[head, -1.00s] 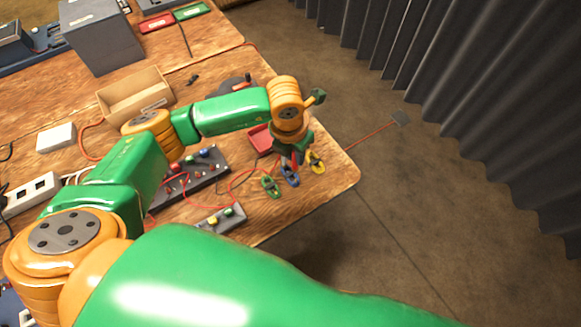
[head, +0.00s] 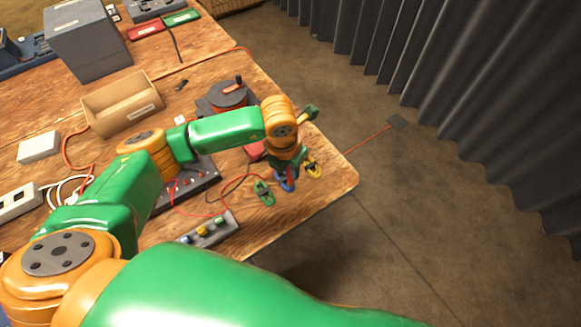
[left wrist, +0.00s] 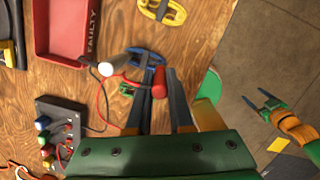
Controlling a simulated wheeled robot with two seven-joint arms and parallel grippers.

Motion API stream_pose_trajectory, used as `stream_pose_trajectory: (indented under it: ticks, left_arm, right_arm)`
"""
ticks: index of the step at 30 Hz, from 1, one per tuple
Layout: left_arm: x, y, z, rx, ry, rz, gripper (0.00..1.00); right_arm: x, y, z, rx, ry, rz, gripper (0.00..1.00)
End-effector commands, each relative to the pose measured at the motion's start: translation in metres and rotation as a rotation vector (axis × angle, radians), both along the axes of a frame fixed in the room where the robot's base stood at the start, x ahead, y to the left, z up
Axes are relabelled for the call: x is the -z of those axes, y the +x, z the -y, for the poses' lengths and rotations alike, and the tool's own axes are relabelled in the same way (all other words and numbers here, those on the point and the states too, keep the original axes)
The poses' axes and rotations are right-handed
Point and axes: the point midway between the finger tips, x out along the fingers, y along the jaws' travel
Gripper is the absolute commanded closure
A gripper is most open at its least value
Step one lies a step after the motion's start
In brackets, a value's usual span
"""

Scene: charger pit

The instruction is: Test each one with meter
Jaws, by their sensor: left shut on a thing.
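My left gripper (head: 287,170) is shut on a red probe (left wrist: 159,82) near the table's corner. The probe is between the fingertips in the left wrist view, above or beside a blue looped item (left wrist: 145,57); I cannot tell whether they touch. In the head view the blue item (head: 287,184) is partly under the gripper, with a green one (head: 263,192) left and a yellow one (head: 312,169) right. The yellow one also shows in the left wrist view (left wrist: 163,10). My right gripper (left wrist: 262,102) is open and empty. No meter display is readable.
A red tray marked FAULTY (left wrist: 92,35) is beside the items. A box with coloured knobs (left wrist: 58,128) and a knobbed strip (head: 207,230) have leads nearby. A cardboard box (head: 122,103) and a dark round device (head: 228,94) stand farther back. The table's edge is close on the right.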

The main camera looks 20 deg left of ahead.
Motion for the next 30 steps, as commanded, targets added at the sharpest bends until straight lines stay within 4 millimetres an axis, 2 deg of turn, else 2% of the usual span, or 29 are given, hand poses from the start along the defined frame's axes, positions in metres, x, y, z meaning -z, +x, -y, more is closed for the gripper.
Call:
stream_pose_trajectory:
  ticks: [30]
  left_arm:
    - [0.0012,0.0002,0.0001,0.000,0.000,0.000,1.00]
  right_arm:
    - [0.0071,-0.0005,0.0027,-0.002,-0.004,-0.001,0.25]
